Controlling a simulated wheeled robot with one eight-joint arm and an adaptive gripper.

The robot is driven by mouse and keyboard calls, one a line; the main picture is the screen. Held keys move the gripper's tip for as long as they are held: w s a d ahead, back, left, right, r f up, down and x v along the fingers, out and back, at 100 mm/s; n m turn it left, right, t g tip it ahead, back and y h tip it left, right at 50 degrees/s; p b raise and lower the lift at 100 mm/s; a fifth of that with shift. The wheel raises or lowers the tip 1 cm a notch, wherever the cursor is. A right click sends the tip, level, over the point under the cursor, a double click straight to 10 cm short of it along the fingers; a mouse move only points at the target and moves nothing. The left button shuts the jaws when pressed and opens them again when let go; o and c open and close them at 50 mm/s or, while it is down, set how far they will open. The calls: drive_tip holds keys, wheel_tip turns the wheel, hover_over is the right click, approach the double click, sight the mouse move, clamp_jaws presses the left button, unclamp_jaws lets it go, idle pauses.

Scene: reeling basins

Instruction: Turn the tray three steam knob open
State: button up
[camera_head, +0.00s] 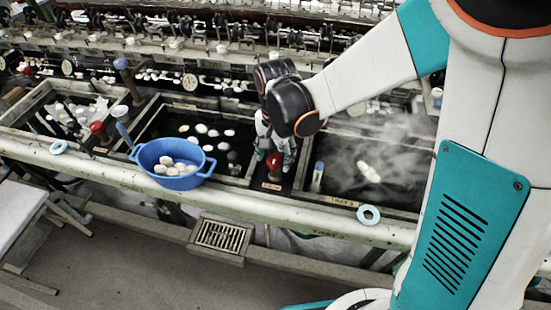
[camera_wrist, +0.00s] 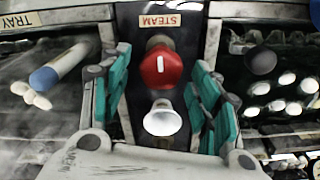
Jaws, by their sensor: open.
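The red steam knob (camera_wrist: 161,67) is in the upper middle of the wrist view, with a short white mark upright in the picture. A "STEAM" label (camera_wrist: 160,20) is beside it. My gripper (camera_wrist: 162,78) is open, one teal finger on each side of the knob, with gaps showing to both sides. In the head view the red knob (camera_head: 274,159) shows between the fingers of my gripper (camera_head: 276,152), on the dark strip between two basins. A label (camera_head: 340,200) on the right basin begins with "TRAY"; its number is too small to read surely.
A white cup-shaped fitting (camera_wrist: 162,118) lies behind the knob between my fingers. The right basin (camera_head: 375,160) steams. A blue colander (camera_head: 180,180) with cocoons and another red knob (camera_head: 98,128) are at left.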

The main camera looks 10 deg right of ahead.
drive_tip(key=shift+f, duration=0.1)
drive_tip(key=c, duration=1)
drive_tip(key=shift+c, duration=0.2)
